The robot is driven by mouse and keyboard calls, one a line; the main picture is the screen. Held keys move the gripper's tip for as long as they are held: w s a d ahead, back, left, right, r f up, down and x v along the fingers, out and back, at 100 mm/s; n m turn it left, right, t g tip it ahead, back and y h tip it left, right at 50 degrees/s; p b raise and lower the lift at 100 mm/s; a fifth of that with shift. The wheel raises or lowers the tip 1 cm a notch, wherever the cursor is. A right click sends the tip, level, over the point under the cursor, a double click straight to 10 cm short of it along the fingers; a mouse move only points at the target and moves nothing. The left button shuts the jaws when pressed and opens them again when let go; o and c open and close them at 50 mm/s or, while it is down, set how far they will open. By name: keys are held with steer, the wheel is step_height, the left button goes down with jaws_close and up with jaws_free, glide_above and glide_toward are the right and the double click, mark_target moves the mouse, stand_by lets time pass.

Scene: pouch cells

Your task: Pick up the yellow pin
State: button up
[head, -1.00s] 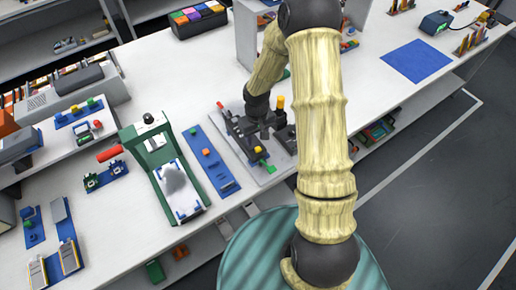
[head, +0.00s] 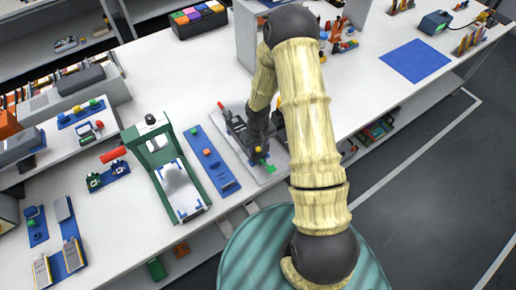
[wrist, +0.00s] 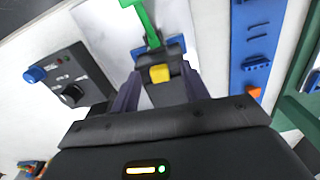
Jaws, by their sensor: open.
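The yellow pin (wrist: 160,73) is a small yellow block in a dark fixture (wrist: 174,48) in the wrist view. A green piece (wrist: 143,18) extends from the fixture's far side. My gripper (wrist: 161,86) is open, with its dark fingers on either side of the pin. I cannot tell whether they touch it. In the head view, my gripper (head: 259,142) points down over the fixture area. A small yellow spot (head: 258,149) shows beside it, and the green piece (head: 270,168) is just in front. My arm and gripper hide much of the fixture.
A blue strip (head: 212,162) with small parts lies left of the fixture and a green press (head: 152,150) beyond it. A dark control box (wrist: 62,78) with a blue button and knob stands close by. A blue mat (head: 416,61) lies on clear white table at right.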

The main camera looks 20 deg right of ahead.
mark_target(258, 149)
stand_by(0.4)
jaws_close()
step_height(258, 149, up, 10)
steer(key=b, duration=0.1)
steer(key=shift+b, duration=0.3)
stand_by(0.4)
steer(key=shift+s, duration=0.1)
